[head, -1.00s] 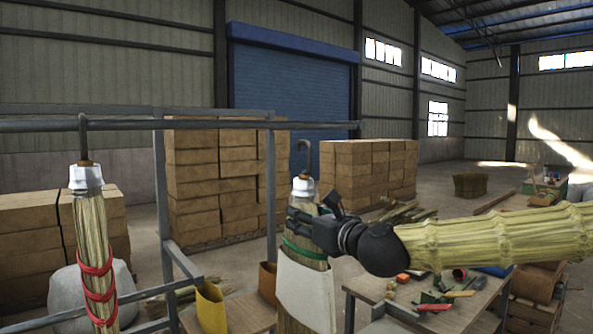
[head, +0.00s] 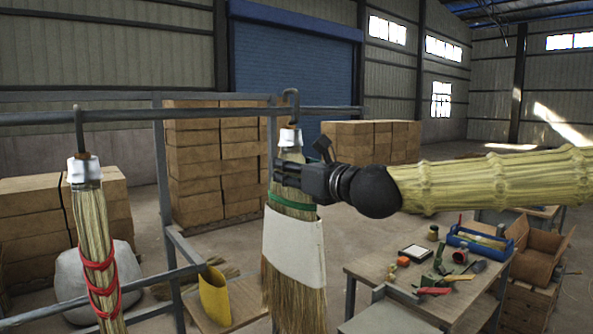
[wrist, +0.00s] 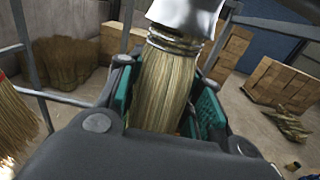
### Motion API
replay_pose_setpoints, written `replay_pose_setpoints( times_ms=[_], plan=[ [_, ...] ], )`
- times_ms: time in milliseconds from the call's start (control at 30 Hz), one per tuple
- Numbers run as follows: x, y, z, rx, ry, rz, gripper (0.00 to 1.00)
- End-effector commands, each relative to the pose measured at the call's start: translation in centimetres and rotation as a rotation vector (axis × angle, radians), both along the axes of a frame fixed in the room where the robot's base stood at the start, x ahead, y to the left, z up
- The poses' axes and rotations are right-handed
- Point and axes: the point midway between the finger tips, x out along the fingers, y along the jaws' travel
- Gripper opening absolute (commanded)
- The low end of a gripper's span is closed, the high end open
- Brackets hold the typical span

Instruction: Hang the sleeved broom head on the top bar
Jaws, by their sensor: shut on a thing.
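The sleeved broom head (head: 292,240) has a white sleeve, a green band, a white cap and a metal hook (head: 291,100) on top. My gripper (head: 287,175) is shut on its neck, below the cap, and holds it upright. The bristles also show between the teal finger pads in the wrist view (wrist: 165,88). The top bar (head: 200,115) runs across the head view. The hook stands at the bar's height and reaches above it; I cannot tell whether it is over the bar or touching it.
Another broom head (head: 95,235) with red binding hangs from the bar at the left. A workbench (head: 375,275) with tools and a blue tray stands at the right. Stacked cartons (head: 215,160) stand behind.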

Motion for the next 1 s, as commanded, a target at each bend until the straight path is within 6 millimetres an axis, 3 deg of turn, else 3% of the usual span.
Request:
replay_pose_setpoints(
  times_ms=[1000],
  plan=[
    [4.9,3.5,0.2,0.000,-0.001,-0.001,0.00]
  ],
)
